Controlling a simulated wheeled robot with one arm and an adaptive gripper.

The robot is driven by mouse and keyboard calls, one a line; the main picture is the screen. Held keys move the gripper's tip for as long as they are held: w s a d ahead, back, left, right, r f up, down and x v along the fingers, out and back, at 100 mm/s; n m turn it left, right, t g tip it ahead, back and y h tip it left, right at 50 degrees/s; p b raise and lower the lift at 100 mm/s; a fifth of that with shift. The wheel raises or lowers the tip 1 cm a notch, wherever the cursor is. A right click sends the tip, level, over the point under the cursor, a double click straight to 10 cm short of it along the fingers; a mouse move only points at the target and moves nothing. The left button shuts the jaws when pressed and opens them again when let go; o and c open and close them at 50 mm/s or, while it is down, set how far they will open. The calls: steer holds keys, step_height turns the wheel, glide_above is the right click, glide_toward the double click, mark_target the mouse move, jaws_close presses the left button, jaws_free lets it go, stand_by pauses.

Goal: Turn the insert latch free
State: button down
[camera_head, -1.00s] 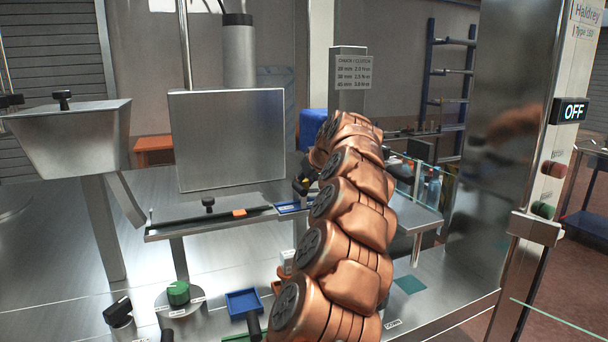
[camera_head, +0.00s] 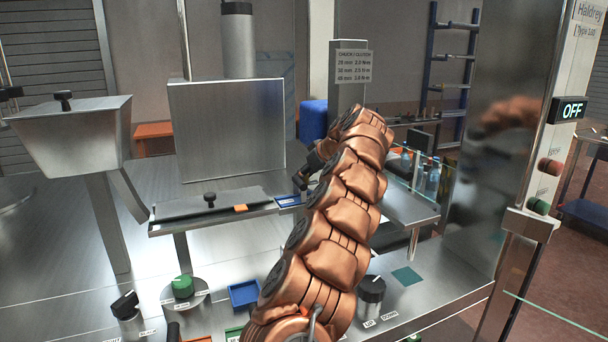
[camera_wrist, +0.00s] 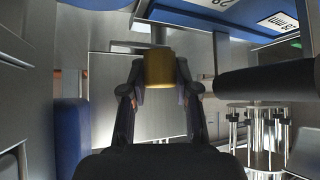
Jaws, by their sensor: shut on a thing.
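My gripper (camera_wrist: 160,88) is shut on a brass-yellow cylindrical piece (camera_wrist: 160,69), held between its two black fingertips in the wrist view. The piece looks like the insert latch, but its markings and turn angle cannot be read. In the head view my gripper (camera_head: 303,178) is dark, small and partly hidden by my copper arm, by the right end of the metal rail (camera_head: 180,228). A blue labelled plate (camera_head: 289,201) lies at that end of the rail. The held piece cannot be made out in the head view.
A steel hopper (camera_head: 70,140) stands at left and a large square panel (camera_head: 228,130) behind the rail. A green knob (camera_head: 182,287), black knobs and a blue tray (camera_head: 243,294) sit in front. A glass guard (camera_head: 418,180) stands right of my arm. The sign (camera_head: 569,110) reads OFF.

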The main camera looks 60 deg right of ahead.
steer(key=c, duration=0.8)
jaws_free()
steer(key=shift+c, duration=0.2)
steer(key=shift+f+m+h+b, duration=0.1)
steer(key=shift+m+h+b, duration=0.2)
steer(key=shift+m+b, duration=0.15)
